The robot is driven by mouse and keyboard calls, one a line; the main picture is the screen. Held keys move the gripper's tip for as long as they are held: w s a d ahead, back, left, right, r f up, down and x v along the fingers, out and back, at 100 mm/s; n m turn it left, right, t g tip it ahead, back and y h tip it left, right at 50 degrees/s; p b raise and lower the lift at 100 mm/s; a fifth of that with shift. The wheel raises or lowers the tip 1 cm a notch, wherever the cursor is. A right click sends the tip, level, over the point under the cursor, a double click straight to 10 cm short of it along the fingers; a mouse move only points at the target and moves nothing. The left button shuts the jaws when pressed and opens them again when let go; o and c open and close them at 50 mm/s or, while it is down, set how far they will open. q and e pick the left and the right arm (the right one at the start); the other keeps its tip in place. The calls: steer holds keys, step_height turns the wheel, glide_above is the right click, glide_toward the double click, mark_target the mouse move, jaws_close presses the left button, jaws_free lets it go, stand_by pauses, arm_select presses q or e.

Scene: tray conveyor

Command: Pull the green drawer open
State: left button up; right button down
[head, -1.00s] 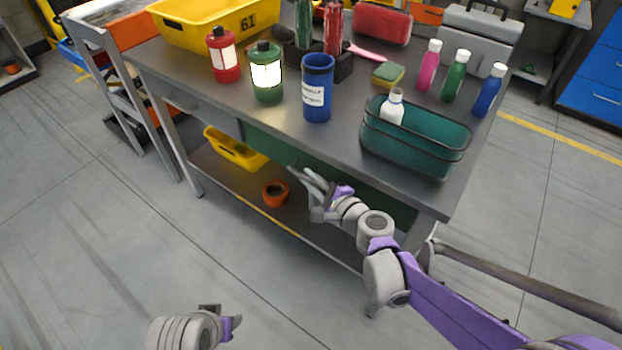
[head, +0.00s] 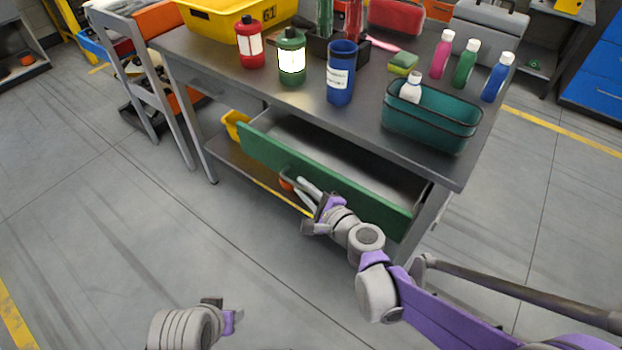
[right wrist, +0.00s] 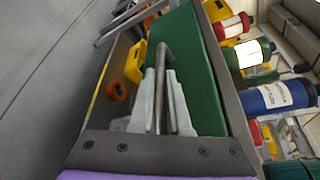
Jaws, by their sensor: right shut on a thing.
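The green drawer (head: 345,190) stands partly open under the front of the grey table. Its grey inside, which looks empty where it shows, is visible behind the green front. My right gripper (head: 294,184) is at the drawer's handle, shut on it. In the right wrist view the handle (right wrist: 161,75) runs between the two fingers (right wrist: 160,105), beside the green front (right wrist: 200,70). My left gripper (head: 222,312) is low at the bottom of the head view, away from the table; its fingers are not clear.
On the table top (head: 290,110) stand a blue bottle (head: 341,75), a green bottle (head: 291,62), a red bottle (head: 249,45) and a teal bin (head: 430,120). An orange pot (head: 286,183) and a yellow bin (head: 233,122) are on the shelf below. The floor in front is clear.

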steer(key=s+a, duration=0.5)
steer(key=s, duration=0.2)
steer(key=shift+s+a, duration=0.2)
steer(key=shift+s, duration=0.05)
steer(key=c, duration=0.9)
jaws_free()
steer(key=shift+p, duration=0.3)
steer(key=shift+p+v, duration=1.15)
steer(key=shift+v, duration=4.3)
